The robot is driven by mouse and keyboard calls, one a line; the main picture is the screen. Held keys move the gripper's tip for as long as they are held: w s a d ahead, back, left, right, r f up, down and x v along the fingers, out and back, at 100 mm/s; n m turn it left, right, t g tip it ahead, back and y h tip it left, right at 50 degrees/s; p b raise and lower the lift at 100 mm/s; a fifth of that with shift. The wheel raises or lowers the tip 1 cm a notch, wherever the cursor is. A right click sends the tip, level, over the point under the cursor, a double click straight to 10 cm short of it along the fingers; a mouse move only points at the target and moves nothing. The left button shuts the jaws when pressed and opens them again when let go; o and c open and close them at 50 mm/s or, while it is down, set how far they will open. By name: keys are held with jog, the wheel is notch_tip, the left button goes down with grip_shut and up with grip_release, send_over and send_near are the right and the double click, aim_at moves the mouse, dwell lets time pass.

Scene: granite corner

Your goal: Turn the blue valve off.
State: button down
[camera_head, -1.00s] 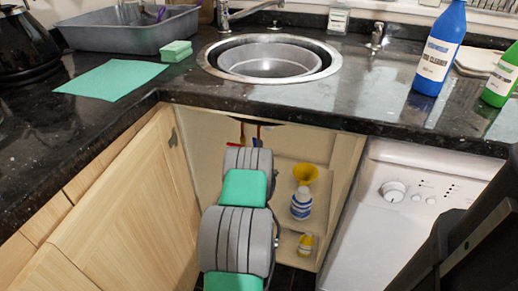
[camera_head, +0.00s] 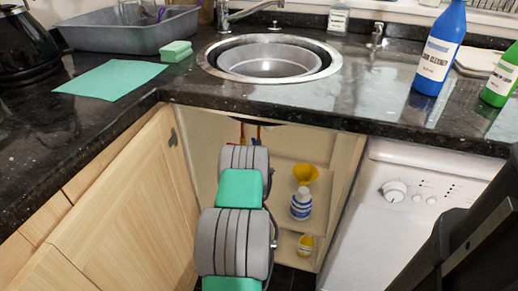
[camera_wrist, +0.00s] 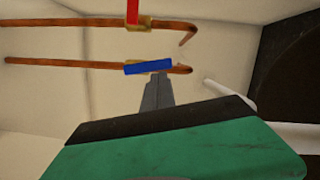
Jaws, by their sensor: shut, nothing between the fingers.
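The blue valve's handle (camera_wrist: 149,67) shows in the wrist view as a flat blue bar on a brass body, lying nearly along the lower copper pipe (camera_wrist: 60,63) with a slight tilt. My gripper (camera_wrist: 155,84) is shut and empty. Its tips are just below the blue handle in the picture; I cannot tell whether they touch it.
A red valve handle (camera_wrist: 133,12) stands across the upper copper pipe (camera_wrist: 60,22), close above the blue one. In the head view a yellow funnel (camera_head: 305,173), a blue-and-white bottle (camera_head: 301,204) and a yellow cup (camera_head: 305,245) stand right of my arm. The counter (camera_head: 300,108) overhangs the cabinet.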

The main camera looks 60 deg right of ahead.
jog(key=w+n+g+b, duration=0.1)
jog(key=n+b, duration=0.1)
jog(key=n, duration=0.1)
jog(key=w+f+n+g+b, duration=0.1)
jog(key=w+n+b, duration=0.1)
jog(key=n, duration=0.2)
jog(key=w+a+n+g+y+b, duration=0.1)
jog(key=w+n+b, duration=0.1)
jog(key=n, duration=0.2)
jog(key=shift+w+f+g, duration=0.25)
jog(key=shift+f+g, duration=0.15)
jog(key=shift+w+b, duration=0.1)
jog(key=shift+b, duration=0.2)
dwell(0.5)
